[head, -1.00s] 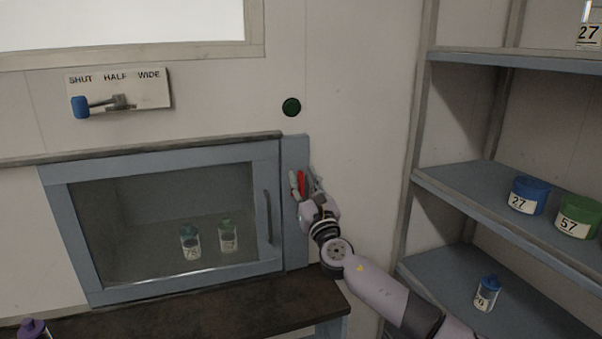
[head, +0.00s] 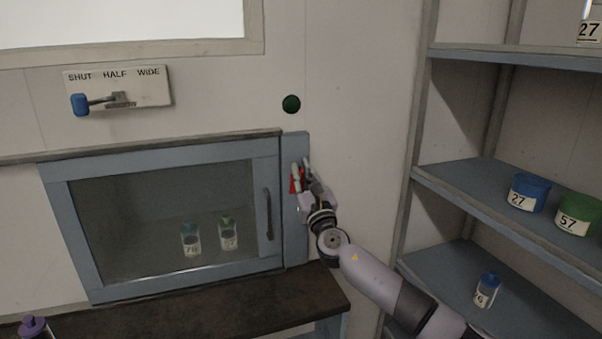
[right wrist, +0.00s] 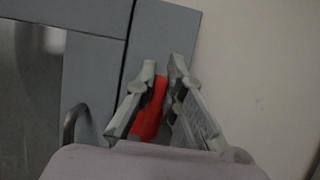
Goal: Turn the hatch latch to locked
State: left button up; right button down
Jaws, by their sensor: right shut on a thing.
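The hatch (head: 160,218) is a blue-grey framed glass door in the wall, and it looks closed. The red latch (head: 294,182) is on the narrow grey strip at the door's right side. My right gripper (head: 302,168) is at the latch and shut on it, hiding part of it. In the right wrist view the red latch (right wrist: 151,108) lies between the two grey fingers (right wrist: 163,72), slightly tilted from the strip's edge. The latch's pivot and any markings are hidden. My left gripper is not in view.
A door handle (head: 267,214) stands just left of the latch. Two jars (head: 191,240) show behind the glass. Shelves (head: 480,185) with containers stand at the right. A dark counter (head: 230,302) lies below.

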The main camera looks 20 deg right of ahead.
jog(key=shift+f+m, duration=0.15)
jog(key=shift+m, duration=0.25)
jog(key=shift+m+h, duration=0.4)
jog(key=m, duration=0.1)
jog(key=m+h, duration=0.1)
jog(key=m, duration=0.1)
jog(key=m+h+b, duration=0.1)
jog(key=shift+d+f+m+g, duration=0.1)
jog(key=shift+d+m+g, duration=0.2)
jog(key=m+g+h, duration=0.1)
jog(key=m, duration=0.4)
jog(key=d+f+m+g+h+p, duration=0.1)
jog(key=m+g, duration=0.1)
jog(key=m, duration=0.3)
jog(key=m+g+h+p, duration=0.1)
jog(key=m+g+h, duration=0.1)
jog(key=m, duration=0.4)
jog(key=shift+d+f, duration=0.35)
jog(key=shift+f, duration=0.15)
jog(key=c, duration=1.7)
grip_release()
jog(key=shift+w, duration=0.1)
